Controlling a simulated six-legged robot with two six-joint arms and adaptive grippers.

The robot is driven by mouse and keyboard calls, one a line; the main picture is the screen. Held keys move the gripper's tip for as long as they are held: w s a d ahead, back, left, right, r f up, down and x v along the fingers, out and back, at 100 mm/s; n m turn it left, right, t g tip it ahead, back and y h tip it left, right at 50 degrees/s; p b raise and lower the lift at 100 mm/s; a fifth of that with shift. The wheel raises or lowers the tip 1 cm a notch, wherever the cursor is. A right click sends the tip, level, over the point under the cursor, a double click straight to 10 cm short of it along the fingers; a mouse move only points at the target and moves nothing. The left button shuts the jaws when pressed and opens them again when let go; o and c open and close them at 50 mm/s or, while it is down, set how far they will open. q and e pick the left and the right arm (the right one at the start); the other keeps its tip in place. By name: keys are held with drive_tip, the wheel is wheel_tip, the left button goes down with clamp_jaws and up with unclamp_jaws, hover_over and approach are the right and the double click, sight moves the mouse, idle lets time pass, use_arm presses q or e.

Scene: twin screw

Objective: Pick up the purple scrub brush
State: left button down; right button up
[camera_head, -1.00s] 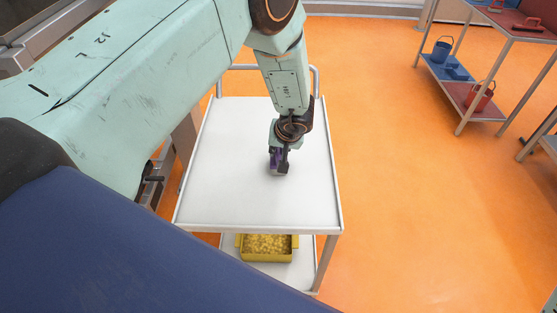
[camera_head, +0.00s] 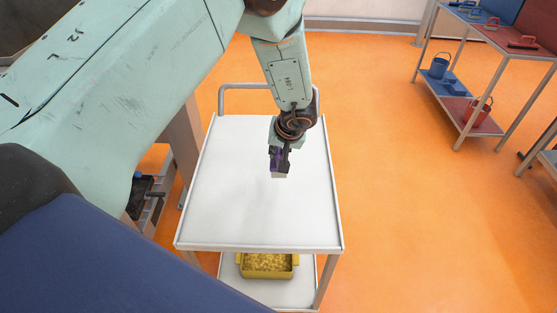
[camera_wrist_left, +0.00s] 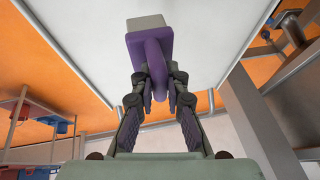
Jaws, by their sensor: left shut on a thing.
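The purple scrub brush (camera_head: 274,163) is in my left gripper (camera_head: 280,158), over the white top of the cart (camera_head: 230,210). In the left wrist view, the two fingers of the left gripper (camera_wrist_left: 159,92) are shut on the brush's purple handle (camera_wrist_left: 152,52), one on each side. Its pale grey bristle block (camera_wrist_left: 145,22) points away from the wrist. In the head view the bristles face down and appear a little above the cart top. My right gripper is not in view.
A yellow bin (camera_head: 267,266) of small pale pieces sits on the cart's lower shelf. At right, a metal rack (camera_head: 497,48) holds red and blue tools, with a blue bucket (camera_head: 439,67) and a red bucket (camera_head: 477,112) below. Orange floor (camera_head: 405,210) lies open between.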

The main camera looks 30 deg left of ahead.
use_arm(q)
wheel_tip(320, 180, up, 21)
drive_tip(key=p, duration=0.6)
drive_tip(key=shift+d, duration=0.1)
drive_tip(key=c, duration=2)
unclamp_jaws()
clamp_jaws()
